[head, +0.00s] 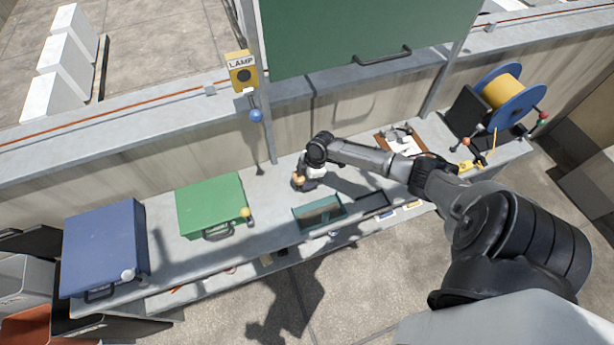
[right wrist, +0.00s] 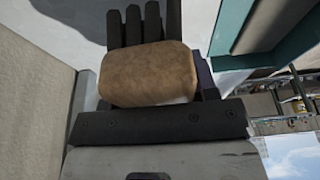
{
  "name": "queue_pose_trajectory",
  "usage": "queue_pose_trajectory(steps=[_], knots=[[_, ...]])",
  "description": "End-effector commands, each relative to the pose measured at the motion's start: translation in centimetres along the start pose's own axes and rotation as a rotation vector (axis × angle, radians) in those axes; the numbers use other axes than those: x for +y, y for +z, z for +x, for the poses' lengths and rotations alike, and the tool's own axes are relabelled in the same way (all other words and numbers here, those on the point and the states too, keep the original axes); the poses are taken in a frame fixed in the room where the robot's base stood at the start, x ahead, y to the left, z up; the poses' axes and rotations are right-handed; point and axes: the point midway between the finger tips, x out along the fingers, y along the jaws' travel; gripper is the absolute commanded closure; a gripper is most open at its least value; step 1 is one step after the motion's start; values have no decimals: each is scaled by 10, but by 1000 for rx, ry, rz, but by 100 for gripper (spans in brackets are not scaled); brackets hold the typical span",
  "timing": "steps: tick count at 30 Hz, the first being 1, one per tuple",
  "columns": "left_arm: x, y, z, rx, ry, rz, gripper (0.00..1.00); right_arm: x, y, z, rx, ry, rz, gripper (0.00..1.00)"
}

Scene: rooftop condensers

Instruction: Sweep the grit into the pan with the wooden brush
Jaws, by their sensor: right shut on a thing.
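My right gripper (head: 305,178) is over the grey bench, left of the teal-rimmed tray, and is shut on the wooden brush (head: 298,180). In the right wrist view the brush (right wrist: 148,74) shows as a rounded tan wooden block across the gripper, with dark bars behind it. The teal-rimmed tray (head: 341,209) lies near the bench's front edge; part of it (right wrist: 287,45) also shows in the right wrist view. A shallow dark tray (head: 372,203) lies to its right; I cannot tell which is the pan. No grit can be made out. My left gripper is not in view.
A green case (head: 211,204) and a blue case (head: 104,248) stand on the bench (head: 262,205) to the left. A clipboard (head: 402,140) and a blue-flanged reel (head: 503,92) are to the right. A concrete parapet (head: 180,147) runs behind; bare bench separates the green case and brush.

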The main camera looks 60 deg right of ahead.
Motion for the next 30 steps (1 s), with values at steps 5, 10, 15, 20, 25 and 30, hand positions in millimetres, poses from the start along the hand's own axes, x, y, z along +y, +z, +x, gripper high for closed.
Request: queue_pose_trajectory(steps=[5,10,15,20,25,30], knots=[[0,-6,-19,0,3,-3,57,0,-7,-20,0,0,-2,66],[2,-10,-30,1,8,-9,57,0,-12,-32,0,-1,-3,66],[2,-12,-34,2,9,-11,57,0,-14,-37,0,-1,-4,66],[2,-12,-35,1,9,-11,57,0,-14,-38,0,-1,-4,66],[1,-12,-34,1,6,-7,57,1,-14,-37,0,0,-4,66],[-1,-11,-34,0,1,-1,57,2,-23,-40,2,4,1,66]])
